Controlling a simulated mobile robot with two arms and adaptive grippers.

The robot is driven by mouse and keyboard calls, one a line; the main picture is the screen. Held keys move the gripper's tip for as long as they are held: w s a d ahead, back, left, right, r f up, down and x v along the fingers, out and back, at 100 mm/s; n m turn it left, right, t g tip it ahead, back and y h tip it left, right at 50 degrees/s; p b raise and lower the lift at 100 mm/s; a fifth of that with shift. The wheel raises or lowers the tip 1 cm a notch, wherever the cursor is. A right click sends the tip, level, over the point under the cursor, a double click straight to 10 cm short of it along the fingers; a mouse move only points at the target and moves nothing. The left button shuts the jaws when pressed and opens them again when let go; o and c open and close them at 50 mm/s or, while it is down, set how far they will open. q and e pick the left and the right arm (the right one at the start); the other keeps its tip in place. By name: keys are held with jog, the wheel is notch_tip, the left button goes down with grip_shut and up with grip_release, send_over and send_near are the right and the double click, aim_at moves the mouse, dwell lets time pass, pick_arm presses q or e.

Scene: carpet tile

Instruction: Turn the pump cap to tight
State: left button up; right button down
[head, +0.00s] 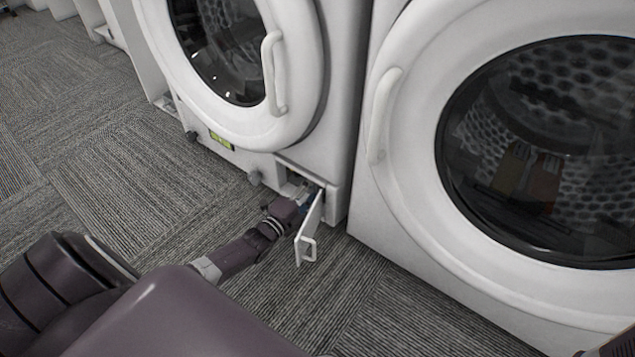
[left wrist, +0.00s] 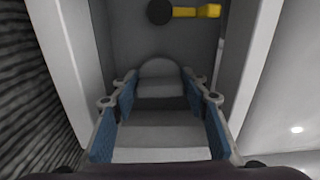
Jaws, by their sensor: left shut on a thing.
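The pump cap (left wrist: 160,68) is grey with a rounded top edge and a raised part; it shows in the left wrist view inside a recess. My left gripper (left wrist: 160,90) is shut on the cap, its blue-padded fingers on the left and right of it. In the head view my left gripper (head: 298,194) reaches into the small opening at the lower right of the left washing machine (head: 335,150), where the cap itself is hidden. Above the cap is a black round piece with a yellow bar (left wrist: 195,11) pointing right. My right gripper is not in view.
A small white flap (head: 309,230) with a handle hangs open beside my left gripper. Grey recess walls stand close on both sides of the fingers. A second machine (head: 405,215) stands to the right. The carpet (head: 120,200) in front is clear.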

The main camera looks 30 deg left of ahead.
pick_arm(q)
jog(key=shift+f+m, duration=0.1)
jog(key=shift+m, duration=0.3)
jog(key=o, duration=0.9)
jog(key=shift+c, duration=0.2)
jog(key=s, duration=1.2)
jog(key=shift+a, duration=0.4)
